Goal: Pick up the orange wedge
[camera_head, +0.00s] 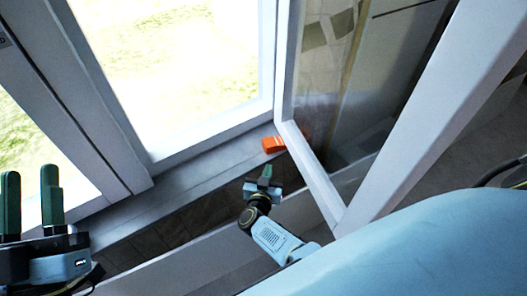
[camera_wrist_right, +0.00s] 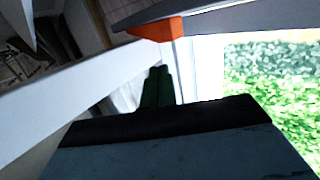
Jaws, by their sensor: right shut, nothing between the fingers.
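The orange wedge (camera_head: 273,144) lies on the grey sill, close to the lower corner of the open glazed panel (camera_head: 316,178). It also shows at the top of the right wrist view (camera_wrist_right: 160,29). My right gripper (camera_head: 266,171) is a little below the wedge in the head view, apart from it. Its green fingers (camera_wrist_right: 158,86) are together with nothing between them, pointing toward the wedge. My left gripper (camera_head: 30,196) is at the far left of the head view, its two green fingers upright and spread with a gap between them, empty.
A white window frame (camera_head: 210,133) with bright grass outside stands behind the sill. The open panel slants across the right of the wedge, close to my right gripper. A white ledge (camera_head: 190,262) runs along the front, below a dark tiled strip (camera_head: 180,228).

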